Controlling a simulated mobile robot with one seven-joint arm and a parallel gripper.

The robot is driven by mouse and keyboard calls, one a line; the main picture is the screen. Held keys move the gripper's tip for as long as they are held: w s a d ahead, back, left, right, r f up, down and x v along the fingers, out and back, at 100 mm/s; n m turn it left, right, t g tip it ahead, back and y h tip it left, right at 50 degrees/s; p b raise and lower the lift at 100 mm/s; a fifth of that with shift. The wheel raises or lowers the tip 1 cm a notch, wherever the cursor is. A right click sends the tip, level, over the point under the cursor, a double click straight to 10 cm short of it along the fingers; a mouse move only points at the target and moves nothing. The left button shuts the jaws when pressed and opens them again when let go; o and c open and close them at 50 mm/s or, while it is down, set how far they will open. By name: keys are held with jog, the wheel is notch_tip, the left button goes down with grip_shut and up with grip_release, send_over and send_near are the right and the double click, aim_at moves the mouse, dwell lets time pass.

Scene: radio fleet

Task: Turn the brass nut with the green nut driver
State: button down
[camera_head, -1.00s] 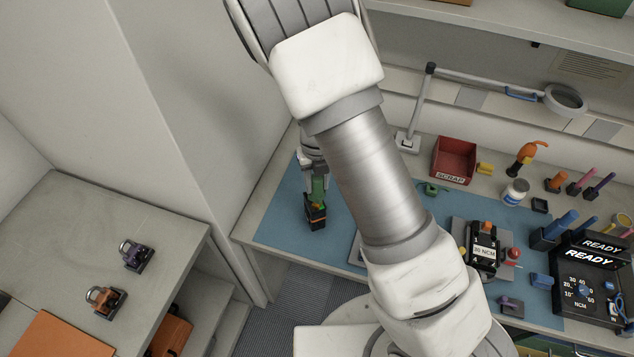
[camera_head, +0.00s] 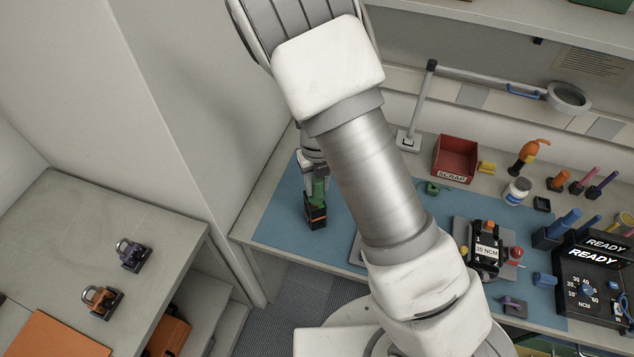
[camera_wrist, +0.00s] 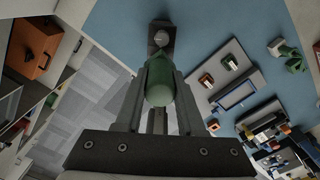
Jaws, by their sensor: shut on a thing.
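The green nut driver (camera_head: 318,191) has its handle in my gripper (camera_head: 314,174), which is shut on it. It stands roughly upright directly over a black and orange block (camera_head: 316,215) on the blue mat. In the wrist view the rounded green handle (camera_wrist: 160,82) is between the two fingers (camera_wrist: 155,100), and a dark block (camera_wrist: 161,38) with a grey round part shows beyond it. The driver's lower end is hidden, so I cannot tell whether it touches the block. I cannot make out a brass nut in either view.
A fixture with an NCM label (camera_head: 487,253) stands on the mat to the right, beside a READY display unit (camera_head: 588,285). A red scrap bin (camera_head: 455,158) and a magnifier lamp (camera_head: 430,100) stand behind. Two clamp-like items (camera_head: 132,254) sit on the left counter.

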jog(key=shift+f, duration=0.25)
jog(key=n, duration=0.1)
jog(key=n+b, duration=0.1)
jog(key=n, duration=0.2)
jog(key=shift+a+r+b, duration=0.25)
jog(key=shift+r+b, duration=0.1)
jog(key=n+b, duration=0.1)
jog(key=n, duration=0.2)
jog(key=r+n+b, duration=0.1)
jog(key=n, duration=0.1)
jog(key=shift+r+n, duration=0.15)
jog(key=shift+n, duration=0.25)
jog(key=n, duration=0.1)
jog(key=r+n+b, duration=0.1)
jog(key=n, duration=0.2)
jog(key=r+n, duration=0.1)
jog(key=n, duration=0.1)
jog(key=n+b, duration=0.1)
jog(key=n, duration=0.1)
jog(key=shift+d+r, duration=0.15)
jog(key=shift+d, duration=0.1)
jog(key=shift+f+b, duration=2.1)
jog(key=shift+f, duration=0.05)
jog(key=shift+p, duration=0.45)
jog(key=shift+f+b, duration=0.4)
jog(key=shift+f, duration=0.3)
